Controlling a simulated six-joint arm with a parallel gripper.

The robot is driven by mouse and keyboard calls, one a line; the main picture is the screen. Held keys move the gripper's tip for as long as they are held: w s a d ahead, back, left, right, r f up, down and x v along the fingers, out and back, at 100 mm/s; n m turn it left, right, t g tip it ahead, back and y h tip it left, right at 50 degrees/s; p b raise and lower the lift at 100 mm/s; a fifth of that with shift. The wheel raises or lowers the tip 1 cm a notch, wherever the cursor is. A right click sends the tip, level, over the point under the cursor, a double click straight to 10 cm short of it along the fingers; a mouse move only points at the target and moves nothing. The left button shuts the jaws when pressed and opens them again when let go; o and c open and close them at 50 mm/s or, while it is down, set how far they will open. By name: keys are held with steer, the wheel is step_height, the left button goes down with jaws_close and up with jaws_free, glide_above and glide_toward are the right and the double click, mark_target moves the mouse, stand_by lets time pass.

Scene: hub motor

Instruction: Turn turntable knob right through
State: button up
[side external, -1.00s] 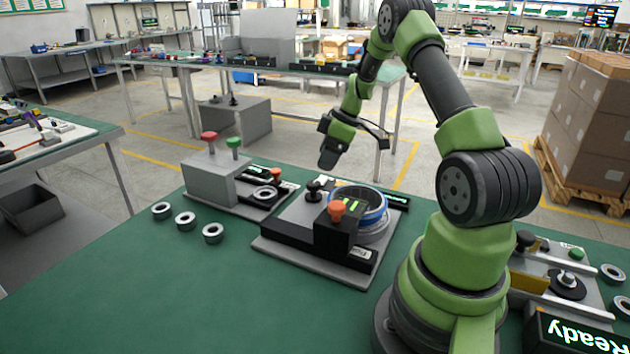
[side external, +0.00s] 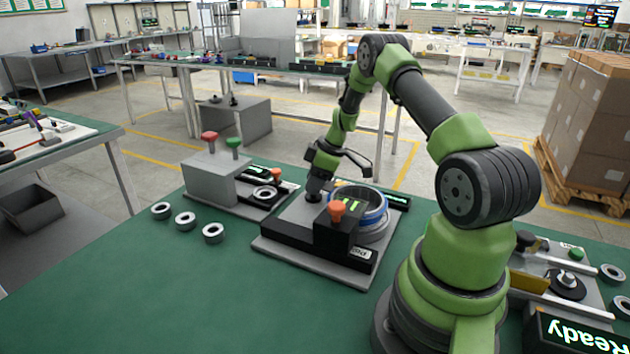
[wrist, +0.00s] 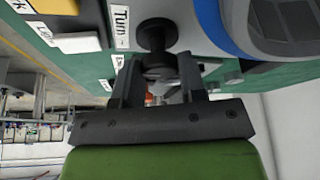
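The black turntable knob (side external: 313,197) stands on the grey plate of the middle station, left of the blue-rimmed round turntable (side external: 372,217). In the side view my gripper (side external: 316,184) is right over the knob and hides its top. In the wrist view the knob (wrist: 157,34) is beside a white label reading "Turn" (wrist: 120,25). There the two fingers of my gripper (wrist: 160,68) stand apart, one on each side of part of the knob. Whether they touch it is hard to tell.
An orange button (side external: 337,210) on a black box stands in front of the turntable. A grey box (side external: 212,178) with red and green buttons stands to the left. Several metal rings (side external: 186,220) lie on the green table, whose front left is clear.

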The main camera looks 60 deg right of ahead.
stand_by(0.3)
steer(key=shift+m+h, duration=0.6)
steer(key=shift+m, duration=0.9)
steer(key=shift+m+h, duration=0.6)
steer(key=shift+m, duration=0.9)
steer(key=o, duration=0.9)
steer(key=shift+r, duration=0.15)
steer(key=v, duration=0.9)
steer(key=shift+s+a+r, duration=0.15)
steer(key=shift+s+r, duration=0.15)
steer(key=shift+s, duration=0.05)
